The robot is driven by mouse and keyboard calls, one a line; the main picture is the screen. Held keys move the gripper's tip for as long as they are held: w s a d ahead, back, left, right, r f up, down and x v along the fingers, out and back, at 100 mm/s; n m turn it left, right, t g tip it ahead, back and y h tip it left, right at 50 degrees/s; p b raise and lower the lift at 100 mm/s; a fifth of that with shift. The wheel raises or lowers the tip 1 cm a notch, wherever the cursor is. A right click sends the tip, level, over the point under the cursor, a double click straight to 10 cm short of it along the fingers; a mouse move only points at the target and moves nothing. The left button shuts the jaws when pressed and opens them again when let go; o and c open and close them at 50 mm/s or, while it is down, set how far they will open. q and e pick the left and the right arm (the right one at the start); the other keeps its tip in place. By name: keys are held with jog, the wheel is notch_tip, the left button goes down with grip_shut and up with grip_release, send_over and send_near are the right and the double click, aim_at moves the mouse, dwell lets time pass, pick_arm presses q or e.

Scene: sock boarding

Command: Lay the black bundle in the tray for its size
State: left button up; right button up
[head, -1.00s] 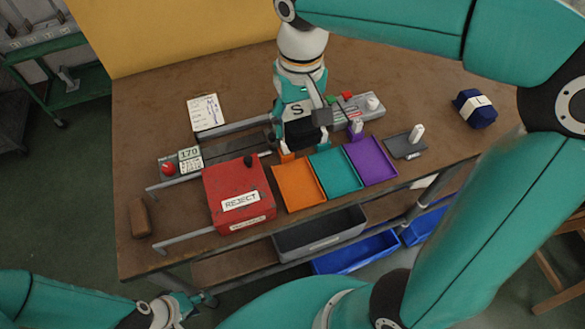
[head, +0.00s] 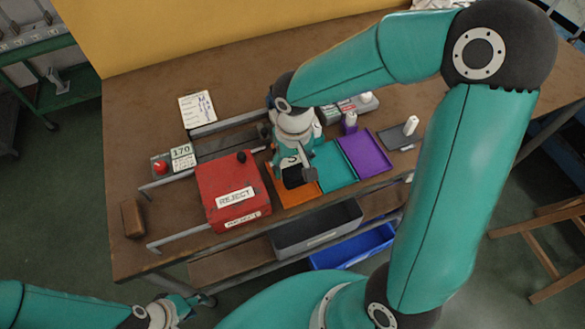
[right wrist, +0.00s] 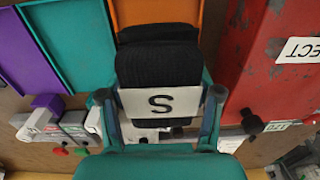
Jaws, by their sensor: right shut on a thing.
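My right gripper (head: 296,172) is shut on the black bundle (head: 300,177), which hangs over the orange tray (head: 290,198). In the right wrist view the bundle (right wrist: 158,65) is a folded black roll with a white band (right wrist: 160,102) marked S, between the two fingers. The orange tray (right wrist: 155,13) shows beyond it; whether the bundle touches the tray I cannot tell. The teal tray (head: 334,163) and purple tray (head: 367,154) lie to the right of the orange one. My left gripper (head: 188,306) is at the bottom left, away from the table; its fingers are unclear.
The red REJECT box (head: 233,190) stands close left of the orange tray. A grey pad with a white upright piece (head: 411,126) lies right of the purple tray. A grey bin (head: 318,229) and a blue bin (head: 352,247) sit below the table edge.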

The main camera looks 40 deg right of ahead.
aim_at(294, 159)
jog(key=shift+f, duration=1.35)
jog(key=o, duration=1.2)
jog(key=shift+f, duration=0.1)
notch_tip(294, 159, up, 12)
jog(key=shift+s+r+p, duration=0.1)
jog(key=shift+r+p, duration=0.05)
jog(key=shift+p, duration=0.2)
jog(key=shift+d, duration=0.1)
